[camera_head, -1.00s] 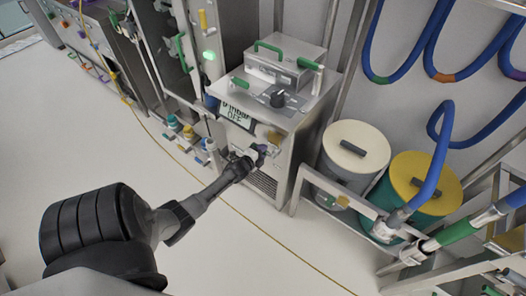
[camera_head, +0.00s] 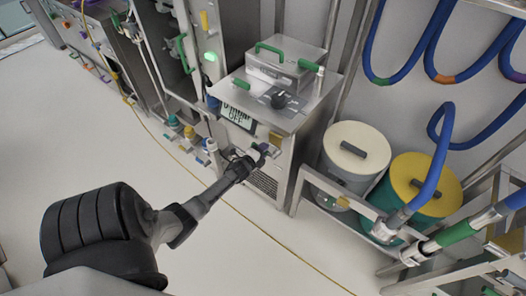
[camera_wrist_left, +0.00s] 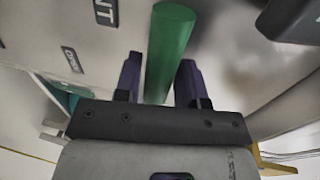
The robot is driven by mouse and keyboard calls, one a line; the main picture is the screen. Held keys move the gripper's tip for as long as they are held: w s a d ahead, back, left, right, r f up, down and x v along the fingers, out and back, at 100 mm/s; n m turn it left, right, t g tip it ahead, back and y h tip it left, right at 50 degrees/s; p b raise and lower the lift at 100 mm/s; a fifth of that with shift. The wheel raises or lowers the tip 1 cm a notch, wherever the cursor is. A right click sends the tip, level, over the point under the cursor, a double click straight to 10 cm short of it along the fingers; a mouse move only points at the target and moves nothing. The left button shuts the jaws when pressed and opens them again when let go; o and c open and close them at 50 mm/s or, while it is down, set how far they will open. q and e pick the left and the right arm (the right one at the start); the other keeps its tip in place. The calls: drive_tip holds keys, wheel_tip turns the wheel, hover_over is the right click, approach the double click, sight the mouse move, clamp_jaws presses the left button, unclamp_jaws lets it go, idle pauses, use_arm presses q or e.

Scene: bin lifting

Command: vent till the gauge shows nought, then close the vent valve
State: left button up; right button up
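The grey steel cabinet carries a gauge display (camera_head: 237,116). Its lower line seems to read OFF; its upper line is too small to read surely. A green valve handle (camera_wrist_left: 170,45) shows in the left wrist view, near a label ending in "NT". My left gripper (camera_head: 264,153) is at the cabinet's front, below the display. In the wrist view its two dark fingers (camera_wrist_left: 160,78) stand apart on either side of the green handle, with a narrow gap at the left finger. Whether the right finger touches is unclear. My right gripper is not in view.
A black knob (camera_head: 279,99) and green-handled parts sit on the cabinet top. A cream-lidded drum (camera_head: 342,138) and a yellow-lidded drum (camera_head: 440,178) stand at the right behind a metal rail. Blue hoses (camera_head: 440,130) hang there. The floor (camera_head: 110,150) at the left is open.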

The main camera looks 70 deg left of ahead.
use_arm(q)
drive_tip(key=shift+o, duration=1.1)
drive_tip(key=shift+d, duration=0.1)
drive_tip(key=shift+s+d+r, duration=0.1)
drive_tip(key=shift+s+d, duration=0.05)
drive_tip(key=shift+s, duration=0.2)
drive_tip(key=p+v, duration=0.4)
drive_tip(key=v, duration=0.9)
